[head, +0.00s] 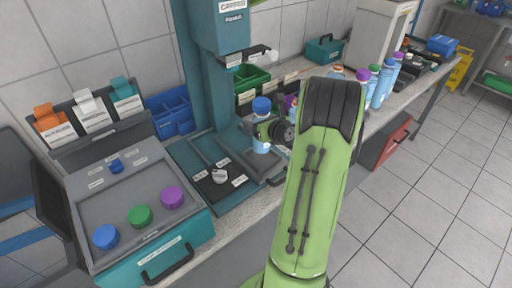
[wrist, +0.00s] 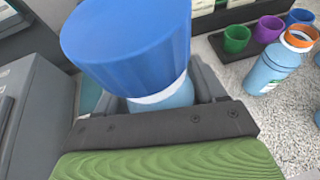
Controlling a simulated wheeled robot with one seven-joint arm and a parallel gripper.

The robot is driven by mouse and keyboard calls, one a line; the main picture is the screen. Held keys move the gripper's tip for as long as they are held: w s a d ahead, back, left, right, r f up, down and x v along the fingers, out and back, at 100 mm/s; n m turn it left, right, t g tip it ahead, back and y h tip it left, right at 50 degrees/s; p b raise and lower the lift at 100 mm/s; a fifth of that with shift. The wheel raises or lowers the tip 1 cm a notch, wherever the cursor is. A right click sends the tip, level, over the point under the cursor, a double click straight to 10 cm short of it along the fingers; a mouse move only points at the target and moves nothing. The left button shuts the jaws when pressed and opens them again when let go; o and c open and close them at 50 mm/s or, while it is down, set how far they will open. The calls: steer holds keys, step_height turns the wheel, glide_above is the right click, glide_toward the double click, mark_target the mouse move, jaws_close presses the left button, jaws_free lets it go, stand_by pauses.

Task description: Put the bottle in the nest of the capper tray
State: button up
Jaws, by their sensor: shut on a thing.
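The bottle (head: 262,147) is light blue with a blue cap (head: 262,105) and stands about upright. My gripper (head: 265,130) is shut on it just below the cap. In the wrist view the cap (wrist: 128,45) fills the upper middle, with a strip of the bottle (wrist: 165,98) between the fingers (wrist: 160,100). The capper tray (head: 208,192) is a dark plate with small labels and a grey round part, at the foot of the teal capper (head: 203,65). The bottle is at the tray's right side. I cannot tell whether its base touches anything. The nest is not clearly visible.
The capper head (head: 245,58) overhangs just above and left of the bottle. A cap panel (head: 150,213) with coloured caps stands left. Several other bottles (head: 384,85) stand on the bench at right, partly behind my arm. Green and blue bins (head: 172,112) are behind.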

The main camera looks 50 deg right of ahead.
step_height(320, 180, down, 5)
steer(key=shift+r+b, duration=0.1)
steer(key=shift+b, duration=0.65)
steer(key=shift+r, duration=0.1)
steer(key=o, duration=1.3)
steer(key=shift+f, duration=0.2)
steer(key=shift+r, duration=0.1)
